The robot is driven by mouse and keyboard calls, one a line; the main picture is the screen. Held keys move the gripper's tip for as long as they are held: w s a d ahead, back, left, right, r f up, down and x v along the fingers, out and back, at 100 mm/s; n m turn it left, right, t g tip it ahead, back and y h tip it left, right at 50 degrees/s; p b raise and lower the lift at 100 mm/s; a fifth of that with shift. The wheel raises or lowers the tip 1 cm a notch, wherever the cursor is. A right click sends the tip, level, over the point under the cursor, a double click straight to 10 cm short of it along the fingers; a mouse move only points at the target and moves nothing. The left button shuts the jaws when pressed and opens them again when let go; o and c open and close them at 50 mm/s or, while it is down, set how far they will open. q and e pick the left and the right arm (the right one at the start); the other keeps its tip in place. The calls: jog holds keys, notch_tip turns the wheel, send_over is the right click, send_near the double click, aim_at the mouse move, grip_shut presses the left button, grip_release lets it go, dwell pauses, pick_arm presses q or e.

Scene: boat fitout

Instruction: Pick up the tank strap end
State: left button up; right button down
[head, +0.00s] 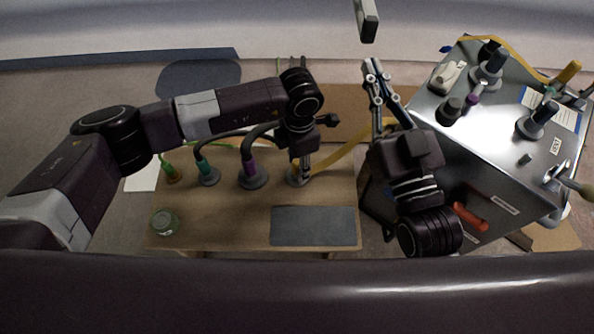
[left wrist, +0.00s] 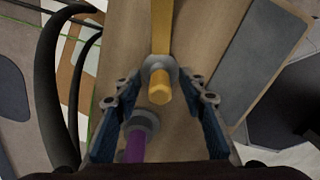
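The tank strap appears as a yellow band (head: 345,154) running from the wooden board toward the tank. In the left wrist view its end is a yellow cylinder (left wrist: 159,84) in a grey round collar, with the band leading up from it. My left gripper (head: 305,172) points down over this end, which it partly hides in the head view. In the left wrist view the left gripper (left wrist: 160,112) is open, with the yellow end between and beyond its fingertips; no contact shows. My right gripper (head: 375,68) is raised beside the metal tank, away from the strap end.
A grey mat (head: 315,226) and a green round container (head: 165,221) lie on the board (head: 225,228). The metal tank (head: 470,150) fills the right.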

pick_arm(q)
jog(key=shift+f, duration=0.1)
grip_shut()
pick_arm(e)
jog(key=shift+r, duration=0.15)
dwell(0.3)
